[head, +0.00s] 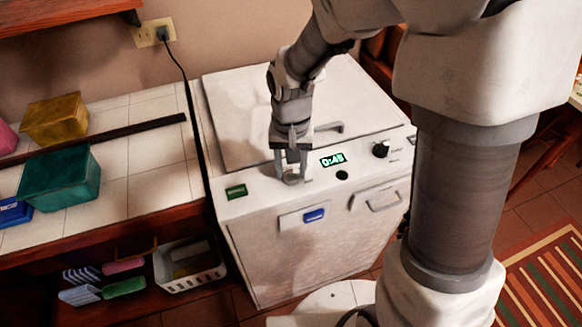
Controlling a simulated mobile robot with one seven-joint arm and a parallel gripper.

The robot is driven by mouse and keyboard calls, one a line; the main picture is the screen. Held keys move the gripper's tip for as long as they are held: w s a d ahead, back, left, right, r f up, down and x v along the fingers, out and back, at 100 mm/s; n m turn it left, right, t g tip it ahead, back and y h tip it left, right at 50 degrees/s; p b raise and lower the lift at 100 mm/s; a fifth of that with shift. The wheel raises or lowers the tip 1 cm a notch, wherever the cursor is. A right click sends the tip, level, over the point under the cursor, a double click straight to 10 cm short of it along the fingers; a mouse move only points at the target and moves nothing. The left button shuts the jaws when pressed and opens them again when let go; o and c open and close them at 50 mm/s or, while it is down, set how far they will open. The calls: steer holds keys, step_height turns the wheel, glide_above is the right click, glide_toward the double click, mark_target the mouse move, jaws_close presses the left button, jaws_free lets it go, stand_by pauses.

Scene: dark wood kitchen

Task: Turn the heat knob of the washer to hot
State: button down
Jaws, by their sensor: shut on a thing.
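The white washer (262,232) stands in the middle of the head view, its control strip along the top front edge. A green display (332,160) on the strip reads 0:45. My gripper (291,178) points down at the strip, left of the display. It is shut on a small grey knob (291,180), mostly hidden between the fingers. A black knob (381,150) sits on the right of the strip, apart from my gripper. The markings around the gripped knob are too small or hidden to read, so its setting cannot be told.
A tiled counter (120,185) on the left holds a teal box (60,178), a yellow box (55,120) and other boxes. A white basket (190,268) sits on the shelf below. A black cord (187,95) runs down beside the washer. Striped rug (545,290) at right.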

mark_target(291, 171)
steer(key=shift+m, duration=0.6)
steer(key=shift+c, duration=1.8)
jaws_free()
step_height(291, 171, up, 18)
steer(key=p, duration=0.2)
steer(key=shift+f+p, duration=0.25)
steer(key=shift+p, duration=0.1)
